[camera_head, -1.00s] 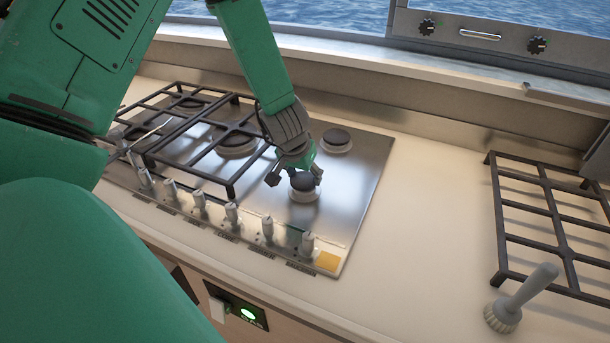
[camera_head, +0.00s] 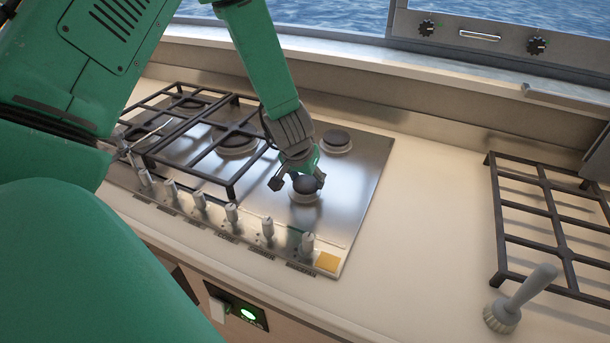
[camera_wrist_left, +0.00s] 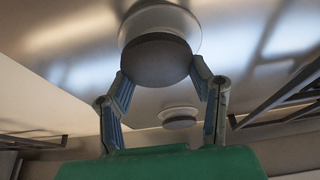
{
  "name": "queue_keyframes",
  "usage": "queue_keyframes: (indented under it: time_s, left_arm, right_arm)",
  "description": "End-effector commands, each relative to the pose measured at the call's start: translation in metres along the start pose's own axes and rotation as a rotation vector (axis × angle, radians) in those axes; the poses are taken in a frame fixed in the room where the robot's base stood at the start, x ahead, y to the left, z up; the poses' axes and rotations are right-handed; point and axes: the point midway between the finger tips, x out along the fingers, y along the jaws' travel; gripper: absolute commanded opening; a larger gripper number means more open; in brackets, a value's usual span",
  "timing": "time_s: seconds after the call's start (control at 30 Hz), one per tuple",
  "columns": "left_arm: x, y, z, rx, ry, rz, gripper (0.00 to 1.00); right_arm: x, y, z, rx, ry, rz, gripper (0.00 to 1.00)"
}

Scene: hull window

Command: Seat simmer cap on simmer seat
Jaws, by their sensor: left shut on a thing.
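The simmer cap (camera_head: 306,184), a small dark disc, is between the fingers of my left gripper (camera_head: 298,185) over the front right of the cooktop. In the left wrist view the cap (camera_wrist_left: 156,58) is gripped at its sides by both fingers of the left gripper (camera_wrist_left: 160,85). The pale round simmer seat (camera_head: 304,196) is right below the cap, and it also shows behind the cap in the left wrist view (camera_wrist_left: 160,19). Whether cap and seat touch, I cannot tell. My right gripper is not in view.
Another capped burner (camera_head: 336,140) stands behind the gripper. A black grate (camera_head: 190,130) covers the left of the cooktop. A row of knobs (camera_head: 232,213) lines the front. A loose grate (camera_head: 550,220) and a brush (camera_head: 515,300) lie on the right counter.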

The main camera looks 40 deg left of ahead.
Motion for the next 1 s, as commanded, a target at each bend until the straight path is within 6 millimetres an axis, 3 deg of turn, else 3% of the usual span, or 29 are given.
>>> queue_keyframes:
  time_s: [1.0]
  left_arm:
    - [0.0011, -0.0015, -0.0003, 0.000, 0.000, 0.000, 0.19]
  right_arm:
    - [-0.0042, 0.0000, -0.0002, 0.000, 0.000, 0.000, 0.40]
